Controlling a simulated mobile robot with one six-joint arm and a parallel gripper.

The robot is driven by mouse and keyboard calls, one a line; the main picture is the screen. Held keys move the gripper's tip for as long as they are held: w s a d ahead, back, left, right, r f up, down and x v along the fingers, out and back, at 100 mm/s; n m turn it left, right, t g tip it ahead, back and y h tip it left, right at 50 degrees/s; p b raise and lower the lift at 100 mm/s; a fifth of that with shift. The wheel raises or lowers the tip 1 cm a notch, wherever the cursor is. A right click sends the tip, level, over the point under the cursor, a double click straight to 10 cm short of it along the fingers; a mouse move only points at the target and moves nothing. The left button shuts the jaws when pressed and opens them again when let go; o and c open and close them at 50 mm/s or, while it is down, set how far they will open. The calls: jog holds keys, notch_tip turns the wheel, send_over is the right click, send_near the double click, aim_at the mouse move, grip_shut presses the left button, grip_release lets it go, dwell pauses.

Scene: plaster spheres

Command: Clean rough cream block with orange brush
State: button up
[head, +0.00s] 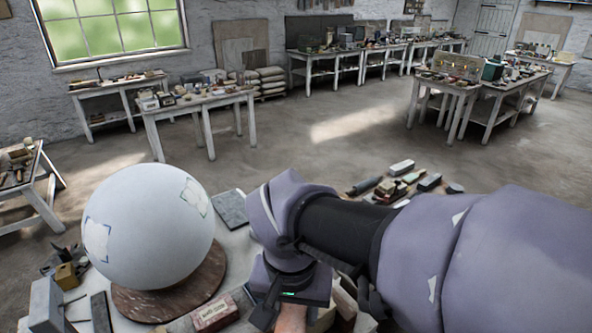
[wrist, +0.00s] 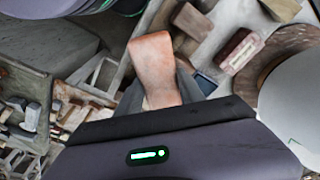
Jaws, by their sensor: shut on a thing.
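My gripper (wrist: 160,98) is shut on an orange-pink piece with a smooth, rounded end, which I take to be the orange brush (wrist: 154,62). No bristles show. In the head view my gripper (head: 291,302) is low over the near edge of the worktable, and a bit of the orange brush (head: 292,319) shows below it. A block with a red-brown face, pale edges and lettering (head: 212,313) lies left of my gripper; the same block (wrist: 240,50) is right of the brush in the wrist view. I cannot tell which piece is the rough cream block.
A large white plaster sphere (head: 148,228) with outlined patches rests on a round brown base (head: 168,292) left of my gripper. A grey slab (head: 230,208) lies behind it. Several blocks and tools (head: 405,180) lie beyond my arm. Open floor (head: 330,140) lies beyond the worktable.

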jog(key=shift+w, duration=0.1)
jog(key=shift+w+d+r+p, duration=0.15)
jog(key=shift+w+p, duration=0.15)
jog(key=shift+w, duration=0.6)
jog(key=shift+w+d, duration=0.15)
jog(key=shift+w, duration=0.55)
jog(key=shift+w+d, duration=0.1)
jog(key=shift+w, duration=0.55)
jog(key=shift+s+a+r+p, duration=0.1)
jog(key=shift+s+r+p, duration=0.2)
jog(key=shift+s, duration=0.35)
jog(key=shift+s+a+r+p, duration=0.1)
jog(key=shift+s+r+p, duration=0.2)
jog(key=shift+s, duration=0.3)
jog(key=shift+s+d+f+b, duration=0.2)
jog(key=shift+s+d+b, duration=0.1)
jog(key=shift+s, duration=0.1)
jog(key=shift+s+d, duration=0.3)
jog(key=shift+s, duration=0.2)
jog(key=shift+w, duration=0.15)
jog(key=shift+a, duration=0.1)
jog(key=shift+f+b, duration=0.55)
jog(key=shift+b, duration=0.05)
